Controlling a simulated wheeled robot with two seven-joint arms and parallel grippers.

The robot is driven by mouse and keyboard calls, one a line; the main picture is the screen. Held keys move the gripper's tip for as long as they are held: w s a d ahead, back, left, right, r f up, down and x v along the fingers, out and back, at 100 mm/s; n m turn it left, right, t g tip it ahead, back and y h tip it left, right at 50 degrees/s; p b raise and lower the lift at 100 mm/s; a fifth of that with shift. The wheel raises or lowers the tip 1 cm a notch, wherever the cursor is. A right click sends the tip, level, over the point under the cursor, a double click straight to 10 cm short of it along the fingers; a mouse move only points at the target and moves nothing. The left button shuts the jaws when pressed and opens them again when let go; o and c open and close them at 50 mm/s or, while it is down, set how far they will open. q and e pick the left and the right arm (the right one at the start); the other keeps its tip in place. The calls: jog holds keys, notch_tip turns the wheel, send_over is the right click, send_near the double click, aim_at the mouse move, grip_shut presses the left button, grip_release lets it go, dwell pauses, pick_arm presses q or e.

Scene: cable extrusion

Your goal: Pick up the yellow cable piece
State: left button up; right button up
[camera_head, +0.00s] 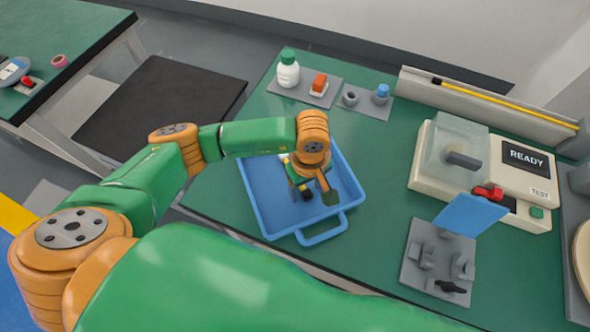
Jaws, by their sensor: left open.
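A long thin yellow cable (510,103) lies along the pale channel at the back right of the green table, with a dark bit at its left end. The blue tray (262,215) sits left of the middle of the table. My left gripper (317,196) points down over the tray and is open. Its wrist and fingers hide much of the tray's inside. Small white and yellow bits show beside the wrist, too small to make out. My right gripper is not in view.
A tester reading READY (527,157) stands at the right, with a blue plate (470,214) and a grey fixture (413,268) in front. A white bottle (288,72) and small parts on grey plates stand at the back. The table between tray and tester is clear.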

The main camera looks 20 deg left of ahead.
pick_arm(q)
grip_shut()
jog(key=shift+r, duration=0.15)
